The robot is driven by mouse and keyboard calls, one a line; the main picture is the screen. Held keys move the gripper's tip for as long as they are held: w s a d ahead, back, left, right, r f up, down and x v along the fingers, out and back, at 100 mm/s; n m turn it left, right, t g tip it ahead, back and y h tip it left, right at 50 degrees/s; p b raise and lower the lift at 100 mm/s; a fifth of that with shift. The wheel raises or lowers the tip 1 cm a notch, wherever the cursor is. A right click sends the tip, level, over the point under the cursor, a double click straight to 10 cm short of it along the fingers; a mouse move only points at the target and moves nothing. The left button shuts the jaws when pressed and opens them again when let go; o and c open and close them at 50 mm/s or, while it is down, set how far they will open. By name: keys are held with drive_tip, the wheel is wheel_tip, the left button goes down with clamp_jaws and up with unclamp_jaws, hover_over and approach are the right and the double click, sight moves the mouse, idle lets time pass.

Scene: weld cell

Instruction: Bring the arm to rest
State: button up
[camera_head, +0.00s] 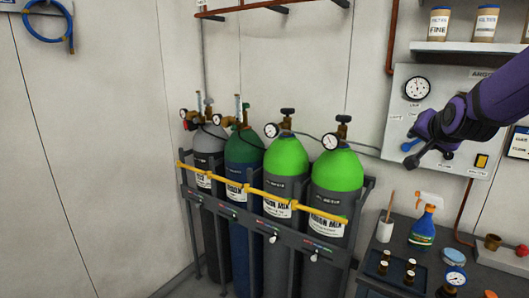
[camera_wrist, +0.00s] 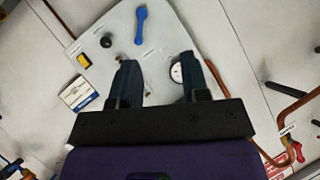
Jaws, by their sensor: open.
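My purple arm reaches in from the right edge of the head view. My gripper (camera_head: 414,151) is in front of the grey gas panel (camera_head: 399,84) on the back wall. In the wrist view my gripper (camera_wrist: 158,64) has its two dark fingers spread apart with nothing between them. A blue lever handle (camera_wrist: 140,24) on the panel lies beyond the fingertips, apart from them. A round gauge (camera_wrist: 177,73) on the panel is partly hidden by one finger. The distance between fingers and panel is hard to tell.
Several gas cylinders (camera_head: 286,160) stand in a rack behind a yellow bar (camera_head: 262,194). A dark bench (camera_head: 400,279) at lower right holds a spray bottle (camera_head: 424,219), a small gauge (camera_head: 454,279) and brass fittings. A shelf (camera_head: 470,47) with jars is above the panel. The left floor looks clear.

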drive_tip(key=s+a+n+g, duration=0.2)
drive_tip(key=s+a, duration=0.1)
drive_tip(key=s, duration=0.7)
drive_tip(key=s+a+n+g+y, duration=0.1)
drive_tip(key=s+a+n+g, duration=0.1)
drive_tip(key=s, duration=0.8)
drive_tip(key=s+a+f+n+g+y, duration=0.1)
drive_tip(key=s+a+n+g, duration=0.2)
drive_tip(key=s, duration=0.8)
drive_tip(key=shift+a+n, duration=0.35)
drive_tip(key=shift+n, duration=0.15)
